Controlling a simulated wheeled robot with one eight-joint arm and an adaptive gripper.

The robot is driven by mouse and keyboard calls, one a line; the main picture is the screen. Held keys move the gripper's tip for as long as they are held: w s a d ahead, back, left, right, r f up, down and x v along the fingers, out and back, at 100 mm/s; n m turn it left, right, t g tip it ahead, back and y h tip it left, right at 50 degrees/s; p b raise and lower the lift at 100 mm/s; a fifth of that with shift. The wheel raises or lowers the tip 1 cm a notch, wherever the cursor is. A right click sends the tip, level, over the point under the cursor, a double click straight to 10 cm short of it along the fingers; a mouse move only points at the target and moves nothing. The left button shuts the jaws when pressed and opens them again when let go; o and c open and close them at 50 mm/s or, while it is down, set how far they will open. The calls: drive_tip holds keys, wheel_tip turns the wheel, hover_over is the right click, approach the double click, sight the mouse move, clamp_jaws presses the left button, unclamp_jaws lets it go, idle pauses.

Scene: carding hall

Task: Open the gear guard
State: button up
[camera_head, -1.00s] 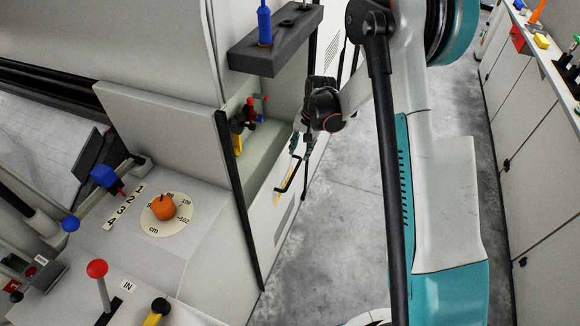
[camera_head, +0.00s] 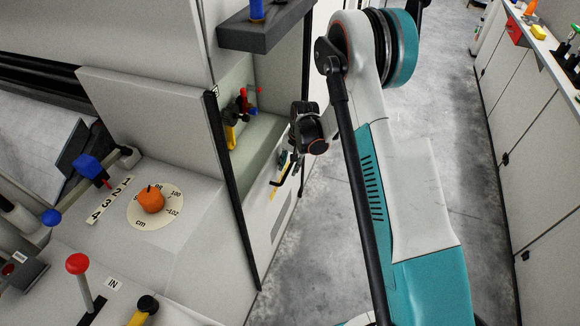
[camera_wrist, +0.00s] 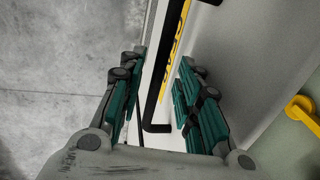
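The gear guard appears to be the pale panel (camera_head: 258,228) low on the machine's side, with a yellow lettered strip (camera_head: 272,194) and a dark bar handle (camera_head: 281,180). In the wrist view the black handle (camera_wrist: 153,112) runs lengthwise between my fingers, with the yellow strip (camera_wrist: 172,50) beside it; its lettering is only partly visible. My gripper (camera_wrist: 160,85) is open, green-padded fingers on either side of the handle, with gaps visible. In the head view my gripper (camera_head: 287,166) is at the handle, partly hidden by my wrist. The panel looks closed.
Above the panel is a recess with red, black and yellow fittings (camera_head: 238,110), and a dark shelf (camera_head: 262,30) juts out higher up. A console with an orange knob (camera_head: 151,200) and red lever (camera_head: 78,264) stands left. Grey floor (camera_head: 320,220) is clear; cabinets (camera_head: 530,160) line the right.

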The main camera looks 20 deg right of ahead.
clamp_jaws()
drive_tip(key=shift+f, duration=0.15)
wheel_tip(320, 180, down, 10)
drive_tip(key=shift+r, duration=0.25)
idle(0.3)
unclamp_jaws()
